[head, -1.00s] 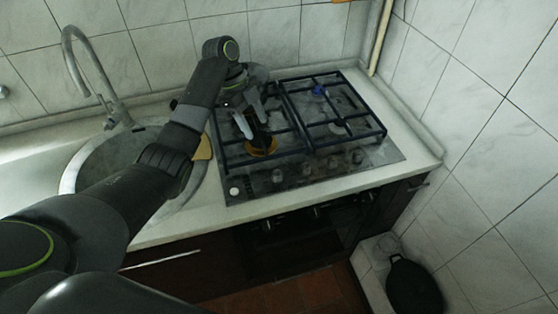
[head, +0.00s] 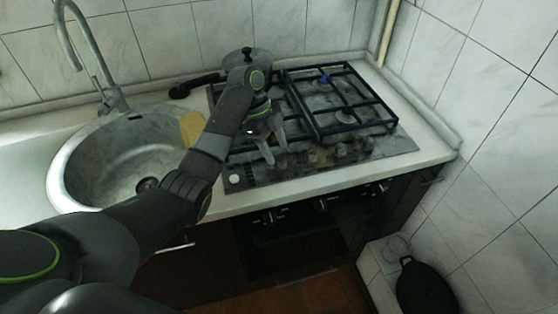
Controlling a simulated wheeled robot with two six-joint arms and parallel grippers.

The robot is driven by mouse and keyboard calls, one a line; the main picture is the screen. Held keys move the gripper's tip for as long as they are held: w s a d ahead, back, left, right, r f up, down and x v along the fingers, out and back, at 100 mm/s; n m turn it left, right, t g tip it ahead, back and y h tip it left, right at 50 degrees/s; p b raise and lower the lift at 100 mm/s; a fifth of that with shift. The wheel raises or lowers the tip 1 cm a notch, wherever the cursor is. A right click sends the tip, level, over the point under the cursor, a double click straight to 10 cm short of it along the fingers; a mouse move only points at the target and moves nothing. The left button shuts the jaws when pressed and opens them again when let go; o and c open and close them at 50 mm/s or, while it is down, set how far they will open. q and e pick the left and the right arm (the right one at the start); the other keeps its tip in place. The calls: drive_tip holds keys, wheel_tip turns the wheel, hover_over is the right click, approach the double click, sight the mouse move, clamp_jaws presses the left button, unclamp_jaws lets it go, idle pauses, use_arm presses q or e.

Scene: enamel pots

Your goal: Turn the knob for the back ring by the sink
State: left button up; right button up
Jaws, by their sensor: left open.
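The gas hob (head: 398,146) is set in the counter right of the sink. A row of several knobs runs along its front edge; one (head: 340,151) shows clear of my gripper. My left gripper (head: 275,154) is open, fingers pointing down over the front left of the hob, close to the left knobs. Whether it touches a knob I cannot tell.
The round sink (head: 95,180) with its tall tap (head: 88,45) is to the left. A yellowish piece (head: 191,127) lies at its right rim, partly behind my arm. The right grate (head: 345,129) holds no pot. A dark lidded pot (head: 425,290) stands low at the right.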

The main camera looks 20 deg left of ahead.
sight(280, 157)
use_arm(q)
drive_tip(key=shift+x, duration=1.55)
drive_tip(key=shift+p, duration=0.35)
drive_tip(key=c, duration=1)
